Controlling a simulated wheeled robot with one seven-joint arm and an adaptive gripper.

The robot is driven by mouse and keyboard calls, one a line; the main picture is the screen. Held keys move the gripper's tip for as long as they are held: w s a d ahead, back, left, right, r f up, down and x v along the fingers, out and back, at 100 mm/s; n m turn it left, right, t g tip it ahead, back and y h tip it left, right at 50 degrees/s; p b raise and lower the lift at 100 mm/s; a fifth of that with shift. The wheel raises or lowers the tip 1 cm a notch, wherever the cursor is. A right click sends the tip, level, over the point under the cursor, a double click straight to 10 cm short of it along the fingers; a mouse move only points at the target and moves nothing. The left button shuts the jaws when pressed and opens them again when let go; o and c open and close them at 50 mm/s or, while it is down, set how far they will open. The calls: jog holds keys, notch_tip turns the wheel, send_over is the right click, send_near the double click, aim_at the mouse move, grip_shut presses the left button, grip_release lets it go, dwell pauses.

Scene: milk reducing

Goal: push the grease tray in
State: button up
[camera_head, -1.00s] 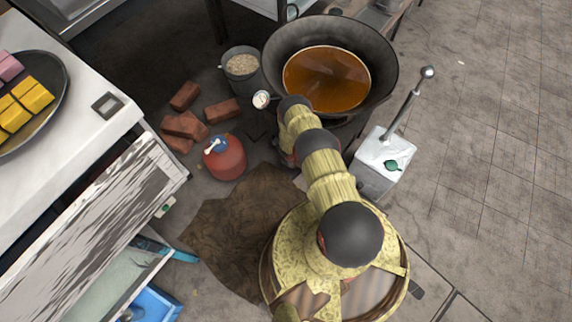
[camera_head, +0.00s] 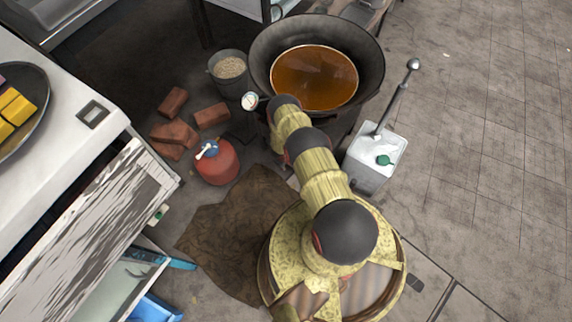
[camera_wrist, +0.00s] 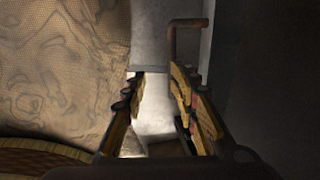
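My gripper (camera_wrist: 158,76) shows in the wrist view with its two fingers apart and nothing seen between them. Just ahead of the right finger is a rusty bent handle (camera_wrist: 187,23) against a grey metal face; this may be the grease tray's handle, but I cannot tell for sure. A pale lit surface (camera_wrist: 152,112) shows through the gap between the fingers. In the head view my arm reaches toward the floor by the big wok (camera_head: 262,65), and its links hide my gripper. I cannot make out the grease tray there.
The wok holds brown liquid (camera_head: 315,78). Left of my arm are a red canister (camera_head: 217,166), bricks (camera_head: 173,136), a grain bucket (camera_head: 229,67) and a dark cloth (camera_head: 225,235). A white lever box (camera_head: 377,153) stands right. A white counter (camera_head: 65,150) is left. Floor at right is clear.

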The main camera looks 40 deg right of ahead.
notch_tip(320, 180, up, 9)
jog(key=a+p, duration=0.1)
jog(key=p, duration=0.7)
jog(key=shift+s+a, duration=0.2)
jog(key=shift+a, duration=0.1)
jog(key=shift+f, duration=0.15)
dwell(0.6)
notch_tip(320, 180, up, 12)
jog(key=a, duration=0.2)
jog(key=shift+s, duration=0.45)
jog(key=shift+a, duration=0.1)
jog(key=shift+s+f, duration=0.1)
dwell(0.5)
